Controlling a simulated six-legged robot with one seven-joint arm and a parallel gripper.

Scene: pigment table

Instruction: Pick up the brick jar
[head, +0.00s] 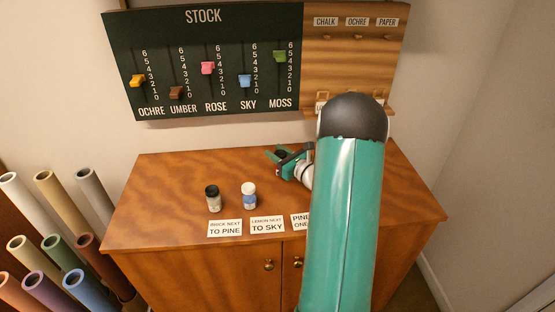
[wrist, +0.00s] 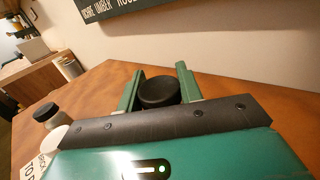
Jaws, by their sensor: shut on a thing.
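My gripper (head: 283,155) is over the back middle of the wooden cabinet top. In the wrist view, its green fingers (wrist: 160,88) are shut on a jar with a black lid (wrist: 158,92). Only the lid shows clearly; the jar's body and label are hidden, so I cannot tell its colour. I cannot tell whether it touches the wood.
A black-lidded jar (head: 213,198) with a dark label and a white-lidded jar (head: 249,195) with a blue band stand at the front left. Cards lie along the front edge, one reading "Brick next to pine" (head: 225,228). A stock board (head: 200,60) hangs behind.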

